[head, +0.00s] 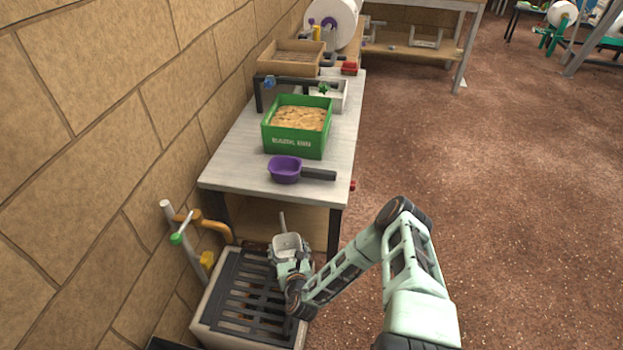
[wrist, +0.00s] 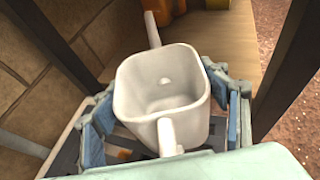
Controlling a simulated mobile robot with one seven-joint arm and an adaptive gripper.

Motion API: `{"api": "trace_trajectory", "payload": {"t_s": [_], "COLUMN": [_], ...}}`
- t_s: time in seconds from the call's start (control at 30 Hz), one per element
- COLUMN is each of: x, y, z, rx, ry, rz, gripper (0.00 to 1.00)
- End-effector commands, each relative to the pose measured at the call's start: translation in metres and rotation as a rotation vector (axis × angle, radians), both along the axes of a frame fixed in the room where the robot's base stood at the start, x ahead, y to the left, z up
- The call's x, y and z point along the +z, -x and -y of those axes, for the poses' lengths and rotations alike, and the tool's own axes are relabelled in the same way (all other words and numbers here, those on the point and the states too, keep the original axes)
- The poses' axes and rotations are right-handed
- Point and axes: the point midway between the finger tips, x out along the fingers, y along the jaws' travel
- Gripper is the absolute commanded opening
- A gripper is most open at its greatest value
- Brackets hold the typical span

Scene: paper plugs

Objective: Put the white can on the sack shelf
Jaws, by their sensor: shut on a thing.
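The white can (head: 287,243) is a squarish open vessel with a thin spout and a handle. It is held roughly upright over the grated unit, with its open top showing. In the wrist view the can (wrist: 165,85) looks empty. My gripper (head: 290,257) is shut on it, with blue-padded fingers on both sides of its body in the wrist view (wrist: 163,118). A wooden lower shelf (head: 280,217) shows under the workbench just beyond the can; I cannot tell if it is the sack shelf. I can make out no sack.
The grey workbench (head: 235,172) carries a purple scoop (head: 285,170) and a green crate (head: 296,142) of tan material. The slatted drain unit (head: 215,322) is below my gripper. Pipes with a green-handled tap (head: 177,239) stand by the wall. The brown floor at right is open.

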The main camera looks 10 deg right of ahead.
Motion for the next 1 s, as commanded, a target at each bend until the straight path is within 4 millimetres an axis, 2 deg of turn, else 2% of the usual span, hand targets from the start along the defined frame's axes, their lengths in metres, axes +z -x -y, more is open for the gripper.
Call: {"api": "trace_trajectory", "payload": {"t_s": [0.17, 0.27, 0.73, 0.9, 1.0], "x": [-0.002, -0.003, -0.004, -0.003, -0.003], "y": [-0.003, -0.015, -0.128, -0.151, -0.156], "z": [0.008, 0.014, 0.061, 0.070, 0.071], "rx": [-0.019, -0.021, -0.023, -0.020, -0.019], "ry": [0.001, 0.003, 0.003, 0.002, 0.001], "rz": [0.002, 0.005, 0.006, 0.003, 0.001], "gripper": [0.38, 0.38, 0.38, 0.38, 0.38]}}
